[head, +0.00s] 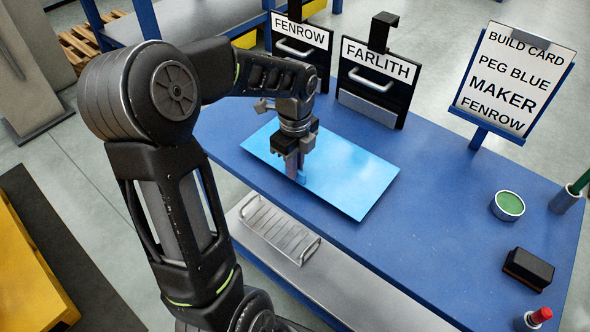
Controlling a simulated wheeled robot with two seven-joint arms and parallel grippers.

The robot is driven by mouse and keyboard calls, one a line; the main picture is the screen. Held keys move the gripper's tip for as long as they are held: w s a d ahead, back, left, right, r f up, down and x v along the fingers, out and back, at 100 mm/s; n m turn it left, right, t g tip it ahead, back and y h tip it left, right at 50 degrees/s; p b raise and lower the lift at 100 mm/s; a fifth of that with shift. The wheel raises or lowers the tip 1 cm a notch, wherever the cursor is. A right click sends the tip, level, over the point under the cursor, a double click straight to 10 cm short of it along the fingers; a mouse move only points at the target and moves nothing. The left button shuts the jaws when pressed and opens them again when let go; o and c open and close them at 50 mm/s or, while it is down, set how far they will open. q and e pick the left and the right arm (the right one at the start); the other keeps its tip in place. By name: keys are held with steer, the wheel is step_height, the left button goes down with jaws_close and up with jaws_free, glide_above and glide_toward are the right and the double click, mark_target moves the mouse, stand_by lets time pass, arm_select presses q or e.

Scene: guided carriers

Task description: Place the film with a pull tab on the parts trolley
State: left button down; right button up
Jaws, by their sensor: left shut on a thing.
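The light blue film (352,178) lies flat as a large sheet on the blue worktop (440,190). My left gripper (297,174) points down over the film's left part. It is shut on a small upright blue piece that looks like the film's pull tab; the fingers hide most of it. The film looks still flat on the top. I cannot tell for sure which piece of furniture is the parts trolley; a blue-framed unit with a grey top (190,18) stands behind at the upper left. My right gripper is not in view.
Black holders marked FENROW (300,32) and FARLITH (376,62) stand at the back edge. A build card (508,80) stands at the right. A green-topped tin (508,205), a black block (528,269) and a red-tipped item (540,317) are at the right. A metal rack (278,229) sits lower in front.

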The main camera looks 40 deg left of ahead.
arm_select(q)
steer(key=shift+f, duration=0.8)
steer(key=shift+f, duration=0.25)
steer(key=c, duration=1.5)
jaws_free()
steer(key=shift+r, duration=0.1)
steer(key=shift+r, duration=0.1)
step_height(320, 180, up, 12)
